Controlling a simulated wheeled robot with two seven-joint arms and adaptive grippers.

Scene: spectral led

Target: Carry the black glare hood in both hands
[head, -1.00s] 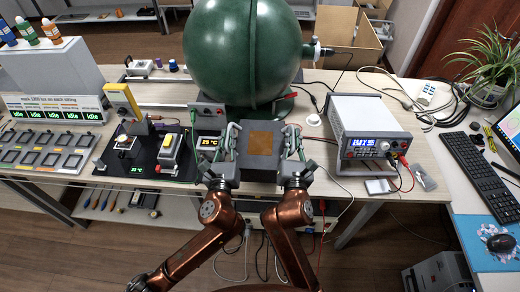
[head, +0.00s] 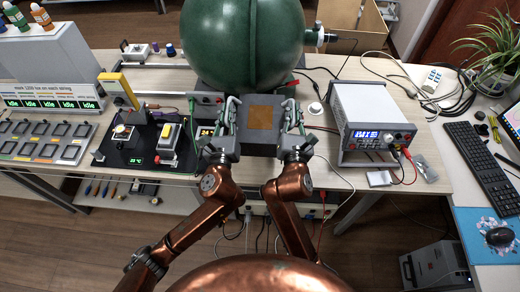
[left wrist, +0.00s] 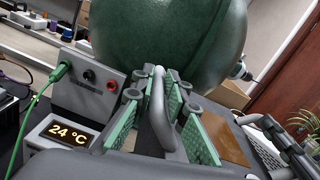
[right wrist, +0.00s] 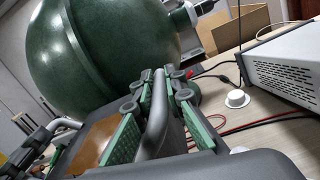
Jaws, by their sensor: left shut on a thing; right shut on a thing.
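The black glare hood (head: 257,148) is a dark box with an orange-brown patch on top and a grey handle on each side. In the head view it is at the centre, in front of the green sphere. My left gripper (head: 225,125) is shut on its left handle (left wrist: 157,115), with green pads either side of the bar in the left wrist view. My right gripper (head: 293,122) is shut on its right handle (right wrist: 155,118), likewise between green pads in the right wrist view. The hood looks roughly level; its underside is hidden.
The large green sphere (head: 245,40) stands just behind the hood. A power supply (head: 372,115) with red leads is to the right, with a small white cap (head: 315,109) before it. A black board (head: 145,145) with fixtures is to the left. Cables lie around the bench.

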